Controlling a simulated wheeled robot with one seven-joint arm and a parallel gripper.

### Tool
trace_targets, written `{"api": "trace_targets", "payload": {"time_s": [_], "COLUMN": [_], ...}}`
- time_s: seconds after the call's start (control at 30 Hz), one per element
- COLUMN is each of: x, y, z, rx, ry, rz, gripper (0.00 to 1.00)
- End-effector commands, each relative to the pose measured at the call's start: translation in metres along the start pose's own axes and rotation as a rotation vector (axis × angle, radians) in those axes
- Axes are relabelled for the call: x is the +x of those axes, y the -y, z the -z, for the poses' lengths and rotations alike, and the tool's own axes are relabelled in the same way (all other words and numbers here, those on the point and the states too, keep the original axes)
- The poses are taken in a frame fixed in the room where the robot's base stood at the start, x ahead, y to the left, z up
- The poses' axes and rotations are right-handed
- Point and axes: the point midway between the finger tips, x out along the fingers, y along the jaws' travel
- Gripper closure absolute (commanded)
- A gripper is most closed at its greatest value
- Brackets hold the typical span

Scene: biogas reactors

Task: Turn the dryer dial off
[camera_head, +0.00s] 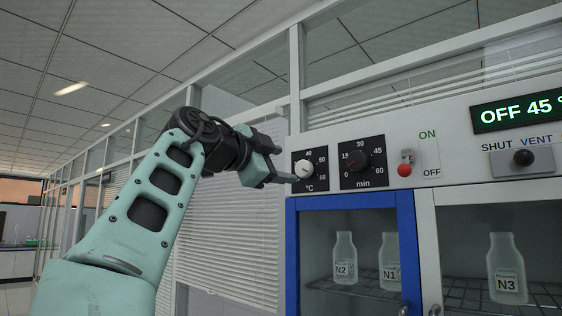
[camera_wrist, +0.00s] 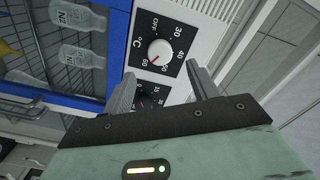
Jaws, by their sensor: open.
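The dryer panel carries a °C dial with a white knob (camera_head: 303,169) on a black plate marked 30 to 60 and OFF. In the wrist view this knob (camera_wrist: 160,52) shows a red pointer near the 50–60 side of the scale, not at OFF. My gripper (camera_head: 283,165) is just left of the °C dial in the head view, fingers towards the panel. In the wrist view my gripper (camera_wrist: 160,78) is open and empty, and the white knob lies beyond the fingertips, apart from them. Whether a finger touches the panel I cannot tell.
A black min dial (camera_head: 363,162) and a red-tipped ON/OFF switch (camera_head: 404,168) sit to the right. A display (camera_head: 515,111) reads OFF 45. A SHUT/VENT slider (camera_head: 523,158) is at far right. Below is a blue-framed glass door (camera_head: 292,255) with labelled bottles behind glass.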

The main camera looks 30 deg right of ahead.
Motion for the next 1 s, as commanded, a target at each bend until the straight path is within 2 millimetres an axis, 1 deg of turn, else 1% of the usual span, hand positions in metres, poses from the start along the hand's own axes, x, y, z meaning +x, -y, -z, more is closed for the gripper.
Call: {"api": "trace_targets", "payload": {"time_s": [0.03,0.2,0.3,0.4,0.57,0.8,0.83,0.87,0.9,0.97,1.0], "x": [0.012,0.043,0.057,0.067,0.073,0.074,0.074,0.074,0.074,0.073,0.073], "y": [0.004,0.003,0.003,0.002,0.000,0.000,0.000,0.000,0.000,0.000,0.000], "z": [0.003,0.003,0.002,0.001,0.000,0.000,0.000,0.000,0.000,0.000,0.000], "rx": [0.000,-0.001,-0.002,-0.002,-0.001,-0.001,-0.001,-0.001,-0.001,-0.001,-0.001], "ry": [-0.002,-0.002,-0.001,-0.001,0.000,0.000,0.000,0.000,0.000,0.000,0.000], "rz": [-0.004,-0.003,-0.002,-0.001,-0.001,0.000,0.000,0.000,0.000,0.000,0.000], "gripper": [0.41,0.41,0.41,0.41,0.41,0.41,0.46,0.55,0.66,0.83,0.86]}}
